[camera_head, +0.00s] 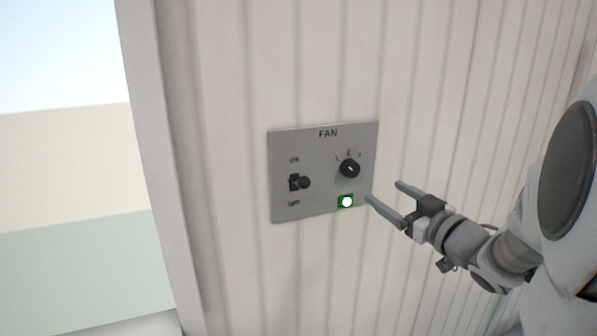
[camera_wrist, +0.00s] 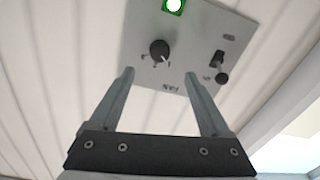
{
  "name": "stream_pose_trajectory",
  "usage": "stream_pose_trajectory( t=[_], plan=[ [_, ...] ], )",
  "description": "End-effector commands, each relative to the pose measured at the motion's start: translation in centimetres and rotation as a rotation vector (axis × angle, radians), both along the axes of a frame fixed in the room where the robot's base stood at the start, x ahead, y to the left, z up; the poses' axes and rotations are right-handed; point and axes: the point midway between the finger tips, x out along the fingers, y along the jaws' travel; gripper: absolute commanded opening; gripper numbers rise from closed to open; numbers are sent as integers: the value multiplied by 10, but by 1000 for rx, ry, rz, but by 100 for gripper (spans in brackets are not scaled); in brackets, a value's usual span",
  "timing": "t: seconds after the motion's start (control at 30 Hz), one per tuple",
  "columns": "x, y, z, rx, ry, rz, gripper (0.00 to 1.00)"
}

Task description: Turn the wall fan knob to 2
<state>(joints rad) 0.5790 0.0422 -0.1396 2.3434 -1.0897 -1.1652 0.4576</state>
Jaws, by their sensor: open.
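The black round fan knob (camera_head: 349,168) is on the upper right of a grey wall panel (camera_head: 322,205) marked FAN. Small marks, too small to read surely, sit around its top. A pale mark shows on the knob, but I cannot tell which number it points to. My gripper (camera_head: 383,191) is open and empty, off the panel's lower right edge in the head view. In the wrist view the panel appears upside down. There the knob (camera_wrist: 159,51) shows beyond the gap between my open fingers (camera_wrist: 159,74), apart from both.
A black toggle switch (camera_head: 298,182) with ON and OFF labels is on the panel's left side. A lit green lamp (camera_head: 346,201) is below the knob. The ribbed pale wall (camera_head: 420,100) around the panel is clear. The wall ends at a vertical edge (camera_head: 170,150) on the left.

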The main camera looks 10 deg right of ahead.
Motion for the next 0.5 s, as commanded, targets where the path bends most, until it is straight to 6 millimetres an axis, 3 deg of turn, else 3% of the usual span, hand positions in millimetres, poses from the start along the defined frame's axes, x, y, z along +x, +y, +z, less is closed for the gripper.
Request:
stream_pose_trajectory(
  t=[0.3, 0.5],
  plan=[
    [70, 17, 0, 2, 1, 2, 81],
    [102, 24, 0, 1, 1, 0, 81]
  ],
)
